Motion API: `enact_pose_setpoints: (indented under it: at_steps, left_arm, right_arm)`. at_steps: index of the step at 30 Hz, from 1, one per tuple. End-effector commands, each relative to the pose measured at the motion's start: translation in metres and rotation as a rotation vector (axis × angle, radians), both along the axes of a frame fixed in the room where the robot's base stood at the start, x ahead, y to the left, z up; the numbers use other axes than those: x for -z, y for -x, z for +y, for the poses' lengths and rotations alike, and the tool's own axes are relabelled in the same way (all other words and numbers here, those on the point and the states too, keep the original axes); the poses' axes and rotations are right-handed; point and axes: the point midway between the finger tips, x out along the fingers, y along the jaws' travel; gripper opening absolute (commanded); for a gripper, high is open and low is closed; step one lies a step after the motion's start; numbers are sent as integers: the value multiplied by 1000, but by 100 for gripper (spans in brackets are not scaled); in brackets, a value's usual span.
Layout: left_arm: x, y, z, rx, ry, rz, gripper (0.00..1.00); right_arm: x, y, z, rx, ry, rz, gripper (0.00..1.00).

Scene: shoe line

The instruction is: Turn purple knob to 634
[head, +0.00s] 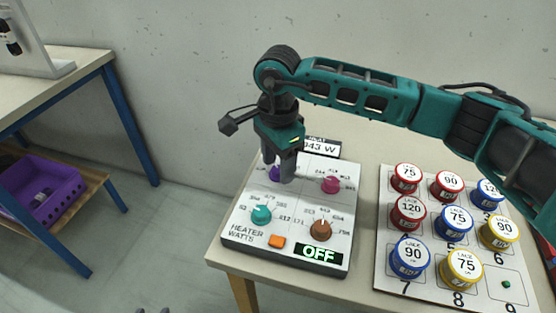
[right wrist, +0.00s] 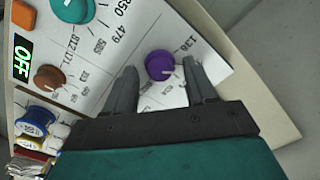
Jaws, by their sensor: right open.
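The purple knob (head: 275,173) is on the far left of the heater panel (head: 234,233), partly hidden behind my right gripper (head: 282,172) in the head view. In the right wrist view the purple knob (right wrist: 160,64) sits between the two spread fingers of my right gripper (right wrist: 160,78), with gaps visible on both sides. Its white pointer mark points to the right, slightly down. Its printed numbers are mostly too small or covered to read. Two small grey tips at the bottom edge of the head view look like my left gripper (head: 152,311).
The panel also has a pink knob (head: 331,184), a teal knob (head: 261,214), a brown knob (head: 320,230), an orange button (head: 276,242) and a display reading OFF (head: 318,253). A watt sign (head: 322,147), partly covered, stands behind. A board of lace spools (head: 386,283) is at right.

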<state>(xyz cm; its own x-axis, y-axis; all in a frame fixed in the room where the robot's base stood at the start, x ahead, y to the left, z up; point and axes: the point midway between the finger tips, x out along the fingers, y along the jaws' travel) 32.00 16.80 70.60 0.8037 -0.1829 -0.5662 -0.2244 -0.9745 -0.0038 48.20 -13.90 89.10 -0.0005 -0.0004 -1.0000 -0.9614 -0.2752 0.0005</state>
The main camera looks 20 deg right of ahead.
Motion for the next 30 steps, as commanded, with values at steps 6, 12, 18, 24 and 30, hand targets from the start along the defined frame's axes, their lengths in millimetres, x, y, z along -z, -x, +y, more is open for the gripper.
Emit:
enact_pose_setpoints:
  at_steps: [6, 12, 18, 24, 30]
  left_arm:
    - [0, 0, 0, 1, 1, -1, 43]
    - [-1, 0, 0, 1, 0, -2, 43]
    - [-1, -1, 0, 1, 0, -2, 43]
    - [-1, -1, 0, 1, 0, -3, 43]
    - [-1, -1, 0, 1, 0, -3, 43]
  right_arm:
    - [1, 0, 0, 0, 0, 0, 56]
    - [0, 0, 0, 0, 0, 0, 38]
    - [0, 0, 0, 0, 0, 0, 19]
    - [0, 0, 0, 0, 0, 0, 0]
    - [0, 0, 0, 12, 0, 0, 0]
